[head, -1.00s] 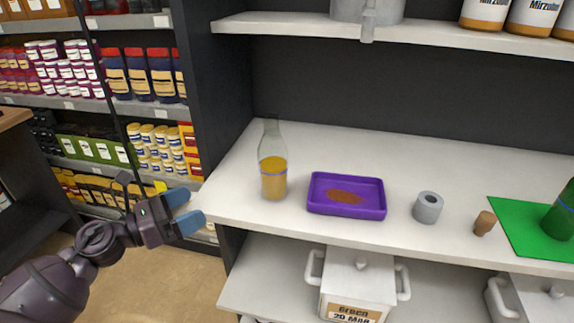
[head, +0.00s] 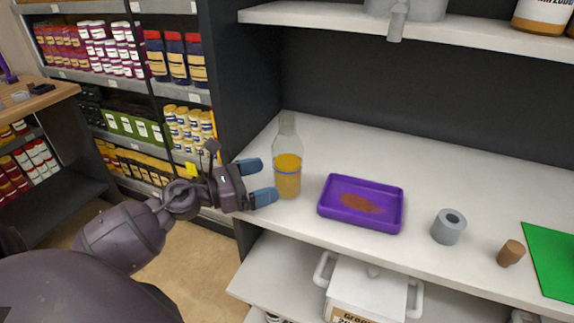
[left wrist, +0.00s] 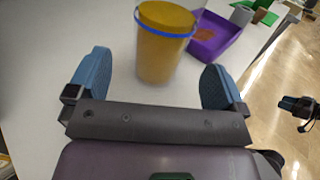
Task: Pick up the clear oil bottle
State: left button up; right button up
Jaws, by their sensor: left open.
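The clear oil bottle (head: 288,172) stands upright on the white shelf, its lower part filled with yellow oil and a blue band around it. My left gripper (head: 262,182) is open just left of the bottle, its blue fingers pointing at it. In the left wrist view the bottle (left wrist: 163,50) stands ahead, between the lines of the two spread fingers (left wrist: 155,78); I see no contact. The bottle's neck is not clear in that view. A gripper-like dark part at the right edge of the left wrist view may be my right gripper; its jaws are unclear.
A purple tray (head: 331,212) with a brown patch lies right of the bottle. Farther right are a grey roll (head: 448,227), a cork (head: 510,253) and a green mat (head: 552,262). The upper shelf (head: 330,24) overhangs the back.

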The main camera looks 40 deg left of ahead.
aim_at(274, 175)
pick_arm(q)
jog(key=x, duration=0.1)
jog(key=p+x, duration=0.1)
jog(key=x, duration=0.3)
jog(key=shift+r, duration=0.25)
jog(key=shift+w+d+f, duration=0.2)
jog(key=shift+w+d, duration=0.15)
jog(key=shift+w, duration=0.15)
jog(key=c, duration=1.2)
